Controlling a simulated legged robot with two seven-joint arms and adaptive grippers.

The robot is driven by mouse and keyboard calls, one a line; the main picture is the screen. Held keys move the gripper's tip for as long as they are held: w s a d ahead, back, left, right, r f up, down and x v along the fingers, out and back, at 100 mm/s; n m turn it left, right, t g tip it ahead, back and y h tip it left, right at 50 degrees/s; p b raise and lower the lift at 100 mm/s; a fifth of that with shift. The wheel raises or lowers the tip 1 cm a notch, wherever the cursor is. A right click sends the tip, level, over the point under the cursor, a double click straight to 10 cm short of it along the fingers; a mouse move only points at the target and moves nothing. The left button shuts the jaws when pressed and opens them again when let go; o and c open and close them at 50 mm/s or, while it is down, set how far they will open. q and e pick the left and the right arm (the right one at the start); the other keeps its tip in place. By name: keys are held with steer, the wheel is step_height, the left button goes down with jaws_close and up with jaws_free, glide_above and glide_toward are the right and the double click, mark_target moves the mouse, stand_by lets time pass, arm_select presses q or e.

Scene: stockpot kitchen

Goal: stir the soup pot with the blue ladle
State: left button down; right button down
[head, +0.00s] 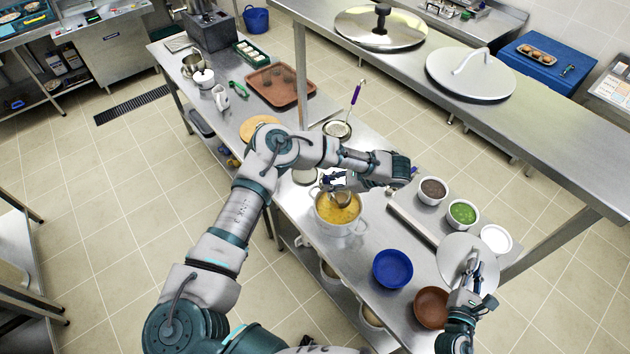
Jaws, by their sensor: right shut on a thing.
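The soup pot (323,215) is a light pot with two side handles, standing on the counter in mid-view with orange-yellow soup (350,213) in it. A grey ladle bowl (341,197) shows at the soup's far side. Its handle is mostly hidden by my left arm, with a little dark blue beside the gripper. My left gripper (337,181) is above the pot's far rim, by the ladle; its hold is unclear. My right gripper (474,272) is at lower right, shut on a round grey lid (453,252), apparently by its handle.
A blue bowl (393,268) and a brown bowl (431,307) stand right of the pot. Small bowls of dark (433,189) and green food (463,213) stand behind them. A purple-handled skimmer (356,94) lies beyond the pot. A raised shelf (540,125) carries two large lids.

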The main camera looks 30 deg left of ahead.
arm_select(q)
steer(key=d+r, duration=0.1)
steer(key=d+r+y, duration=0.1)
steer(key=r, duration=0.1)
steer(key=d+r+y, duration=0.1)
steer(key=shift+w+d+r+g, duration=0.1)
steer(key=shift+w+r+g, duration=0.1)
steer(key=shift+w+g, duration=0.15)
steer(key=shift+w, duration=0.1)
